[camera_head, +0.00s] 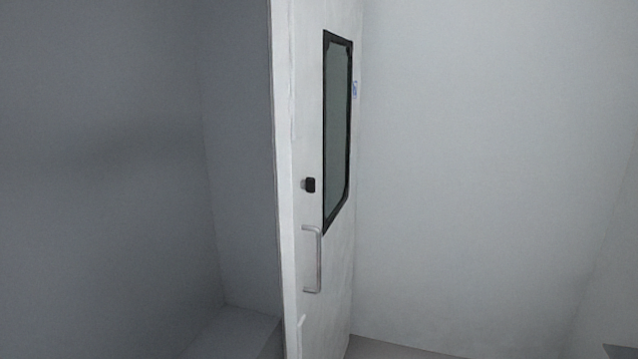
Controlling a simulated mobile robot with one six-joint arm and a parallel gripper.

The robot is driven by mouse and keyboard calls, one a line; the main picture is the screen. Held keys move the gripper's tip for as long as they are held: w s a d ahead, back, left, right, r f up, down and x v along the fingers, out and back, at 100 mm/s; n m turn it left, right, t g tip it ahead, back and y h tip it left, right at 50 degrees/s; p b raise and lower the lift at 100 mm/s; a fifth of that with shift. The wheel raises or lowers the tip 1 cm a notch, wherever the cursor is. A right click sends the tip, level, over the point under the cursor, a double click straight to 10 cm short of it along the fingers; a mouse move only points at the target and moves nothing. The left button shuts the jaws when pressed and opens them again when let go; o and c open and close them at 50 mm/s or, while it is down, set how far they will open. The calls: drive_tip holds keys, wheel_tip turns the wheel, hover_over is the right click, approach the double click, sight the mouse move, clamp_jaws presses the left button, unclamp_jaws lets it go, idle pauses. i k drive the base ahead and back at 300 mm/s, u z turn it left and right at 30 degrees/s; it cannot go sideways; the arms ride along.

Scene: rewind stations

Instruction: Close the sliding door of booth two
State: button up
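A white door (335,270) stands near the middle of the head view, seen at a steep angle. It has a tall window (338,130) with a black frame, a small black knob or lock (310,185), and a vertical metal bar handle (318,260) below that. A small blue sticker (354,89) is beside the window. I cannot tell from this view whether this door is booth two's, or how far open it is. No booth number is readable. My gripper is not in view.
A dark grey recess (130,150) opens on the left, with a low block or ledge (235,332) at its bottom. A plain light wall (480,150) fills the right. A strip of grey floor (385,349) shows at the bottom, right of the door.

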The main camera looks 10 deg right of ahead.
sight(316, 49)
drive_tip(key=z, duration=0.1)
drive_tip(key=i, duration=0.95)
drive_tip(key=u, duration=0.15)
drive_tip(key=k, duration=0.9)
drive_tip(key=z, duration=0.15)
drive_tip(key=i, duration=0.35)
drive_tip(key=u, duration=0.05)
